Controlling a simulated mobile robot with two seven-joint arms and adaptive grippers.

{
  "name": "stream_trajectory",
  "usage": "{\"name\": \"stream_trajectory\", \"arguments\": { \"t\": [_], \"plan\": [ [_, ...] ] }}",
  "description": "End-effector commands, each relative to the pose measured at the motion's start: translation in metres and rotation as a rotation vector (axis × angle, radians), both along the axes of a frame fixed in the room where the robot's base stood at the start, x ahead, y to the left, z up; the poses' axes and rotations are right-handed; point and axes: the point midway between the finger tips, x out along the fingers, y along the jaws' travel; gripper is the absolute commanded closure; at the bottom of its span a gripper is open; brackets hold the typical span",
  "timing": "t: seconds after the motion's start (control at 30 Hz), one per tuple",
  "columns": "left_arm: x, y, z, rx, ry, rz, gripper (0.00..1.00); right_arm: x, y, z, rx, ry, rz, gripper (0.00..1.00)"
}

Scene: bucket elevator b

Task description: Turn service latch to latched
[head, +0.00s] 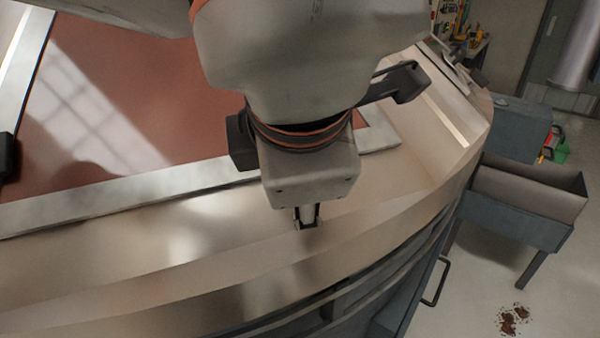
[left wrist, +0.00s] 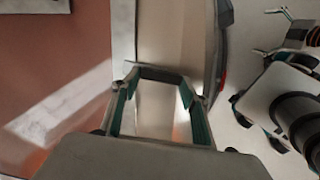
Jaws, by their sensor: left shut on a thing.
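My left gripper (head: 307,217) comes down from the top of the head view to the pale metal rim of the large round machine. In the left wrist view its two teal-padded fingers (left wrist: 160,90) stand apart, with a short dark grey bar (left wrist: 162,74) spanning between their tips. The gripper is shut on this bar, which I take to be the service latch's handle; my wrist and fingers hide most of it in the head view. I cannot tell the latch's setting. My right gripper is not in view.
A reddish-brown panel (head: 90,95) in a pale metal frame lies left of the gripper. A dark fitting (head: 402,82) sits at the upper right. A grey trough on legs (head: 525,190) stands at right, with a brown spill (head: 513,319) on the floor nearby.

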Motion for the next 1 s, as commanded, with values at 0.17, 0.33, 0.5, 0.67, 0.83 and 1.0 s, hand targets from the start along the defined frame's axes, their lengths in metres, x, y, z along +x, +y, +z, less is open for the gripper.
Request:
{"name": "stream_trajectory", "arguments": {
  "t": [0.17,0.33,0.5,0.67,0.83,1.0],
  "plan": [
    [-0.0004,0.0,-0.0014,-0.047,-0.021,0.073,0.77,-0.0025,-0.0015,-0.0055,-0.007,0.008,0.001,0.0],
    [-0.001,-0.0001,-0.0008,-0.075,-0.034,0.114,0.77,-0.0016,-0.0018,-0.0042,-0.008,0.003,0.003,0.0],
    [-0.0012,-0.0002,-0.0005,-0.086,-0.038,0.132,0.77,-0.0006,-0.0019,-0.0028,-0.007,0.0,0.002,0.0],
    [-0.0013,-0.0002,-0.0004,-0.089,-0.039,0.136,0.77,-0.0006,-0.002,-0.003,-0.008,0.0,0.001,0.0],
    [-0.0013,-0.0001,-0.0002,-0.089,-0.039,0.137,0.77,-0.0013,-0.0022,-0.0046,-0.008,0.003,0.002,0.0],
    [-0.0013,-0.0001,-0.0003,-0.089,-0.039,0.136,0.39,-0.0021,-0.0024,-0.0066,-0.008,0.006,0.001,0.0]
  ]
}}
